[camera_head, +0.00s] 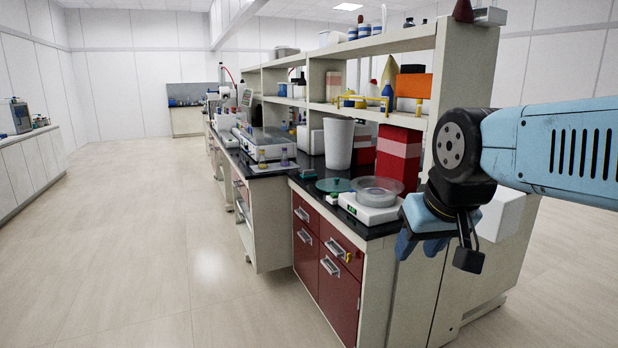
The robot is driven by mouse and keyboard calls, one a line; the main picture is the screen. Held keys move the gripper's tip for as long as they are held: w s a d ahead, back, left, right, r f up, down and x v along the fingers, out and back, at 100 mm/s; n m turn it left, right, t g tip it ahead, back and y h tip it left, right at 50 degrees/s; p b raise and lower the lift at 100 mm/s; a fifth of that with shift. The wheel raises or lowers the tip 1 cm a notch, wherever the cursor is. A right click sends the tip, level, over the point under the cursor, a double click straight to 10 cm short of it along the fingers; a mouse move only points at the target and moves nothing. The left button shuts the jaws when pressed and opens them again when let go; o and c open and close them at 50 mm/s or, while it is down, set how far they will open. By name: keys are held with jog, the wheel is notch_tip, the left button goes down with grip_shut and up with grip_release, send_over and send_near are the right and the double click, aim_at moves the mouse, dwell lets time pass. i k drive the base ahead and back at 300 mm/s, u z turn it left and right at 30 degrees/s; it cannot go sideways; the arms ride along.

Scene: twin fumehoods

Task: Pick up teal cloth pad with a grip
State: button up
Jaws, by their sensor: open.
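A small teal item (307,173) lies on the black bench top, left of the white cup; it may be the cloth pad, but it is too small to tell whether it has a grip. A flat, round dark-green piece (334,185) lies just in front of it, nearer the balance. My gripper (421,245) hangs from the arm at the right, pointing down in front of the bench's end. It is open, with nothing seen between its blue fingers. It is well to the right of the teal item and apart from it.
A white balance (370,212) with a clear dish (377,190) stands at the bench corner, between my gripper and the teal item. A tall white cup (339,144) and red-and-white boxes (398,157) stand behind. Shelves (376,44) overhang the bench. The left floor (130,250) is clear.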

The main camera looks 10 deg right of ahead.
aim_at(308, 173)
jog(key=z, duration=0.15)
jog(key=i, duration=1)
jog(key=u, duration=1.75)
jog(key=i, duration=1.9)
jog(key=z, duration=0.05)
